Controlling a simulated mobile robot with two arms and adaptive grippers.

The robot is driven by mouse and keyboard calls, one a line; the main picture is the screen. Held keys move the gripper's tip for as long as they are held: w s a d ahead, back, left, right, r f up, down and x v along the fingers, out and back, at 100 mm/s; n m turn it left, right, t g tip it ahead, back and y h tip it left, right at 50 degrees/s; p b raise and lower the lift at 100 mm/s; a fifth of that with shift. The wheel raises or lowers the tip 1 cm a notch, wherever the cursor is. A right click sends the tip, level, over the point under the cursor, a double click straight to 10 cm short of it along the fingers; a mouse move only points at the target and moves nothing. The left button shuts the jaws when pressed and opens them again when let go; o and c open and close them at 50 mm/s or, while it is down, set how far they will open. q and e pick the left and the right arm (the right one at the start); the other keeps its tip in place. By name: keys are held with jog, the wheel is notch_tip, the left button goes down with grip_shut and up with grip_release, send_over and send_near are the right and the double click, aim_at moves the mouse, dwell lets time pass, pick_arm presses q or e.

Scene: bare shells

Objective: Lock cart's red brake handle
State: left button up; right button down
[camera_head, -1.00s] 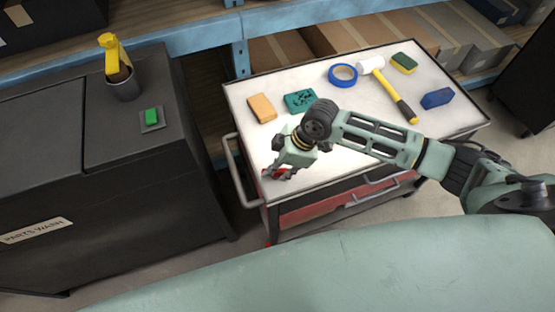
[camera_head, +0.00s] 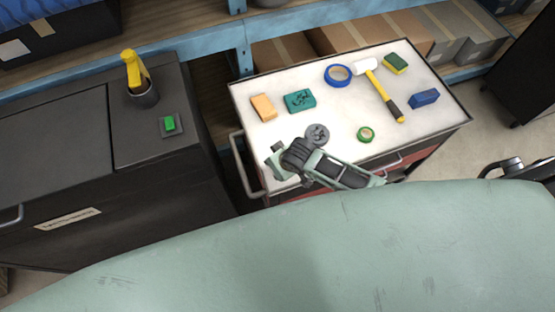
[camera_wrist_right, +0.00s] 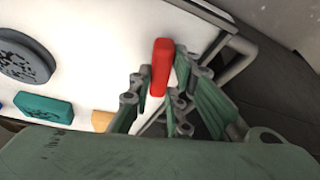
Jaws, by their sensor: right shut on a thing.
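The cart (camera_head: 340,118) has a white top and red drawers. Its red brake handle (camera_wrist_right: 161,68) shows in the right wrist view, standing between the fingers of my right gripper (camera_wrist_right: 154,94), which is shut on it. The handle's lower part is hidden by the fingers. In the head view my right gripper (camera_head: 277,161) is low at the cart's front left corner, and it and my arm hide the handle there. My left gripper is not in view.
On the cart lie an orange block (camera_head: 263,107), a teal block (camera_head: 299,101), blue tape (camera_head: 338,75), a mallet (camera_head: 385,95), a sponge (camera_head: 396,63), a blue block (camera_head: 424,98), green tape (camera_head: 366,134) and a grey disc (camera_head: 317,134). A dark parts washer (camera_head: 140,140) stands left.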

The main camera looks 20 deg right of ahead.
jog(key=shift+a+m+h+p, duration=0.1)
jog(key=shift+m+h+p, duration=0.65)
jog(key=shift+m, duration=0.85)
jog(key=c, duration=1.6)
grip_release()
jog(key=shift+c, duration=0.2)
jog(key=shift+r, duration=0.1)
jog(key=v, duration=1.1)
jog(key=shift+s+r, duration=0.3)
jog(key=shift+s, duration=0.05)
